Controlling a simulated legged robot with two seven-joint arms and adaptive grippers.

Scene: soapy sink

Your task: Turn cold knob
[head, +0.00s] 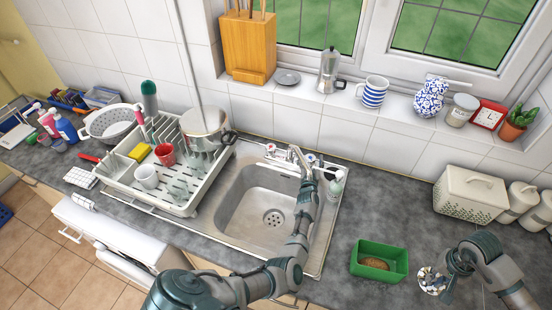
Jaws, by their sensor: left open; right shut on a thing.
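The tap (298,158) stands at the back rim of the metal sink (235,205). A knob with a reddish mark (271,149) is on its left, and a knob with a bluish mark (310,158) is on its right. My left gripper (308,180) is open just in front of the right knob, close to the tap; whether it touches the knob I cannot tell. My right gripper (443,277) is low at the right, shut on a small white and dark patterned thing (429,282), partly hidden by the gripper.
A soap bottle (336,187) stands close right of my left gripper. A dish rack (180,200) with a pot (204,126) is left of the sink. A green tub (379,262) and a cream bin (470,194) are at the right. The counter between them is clear.

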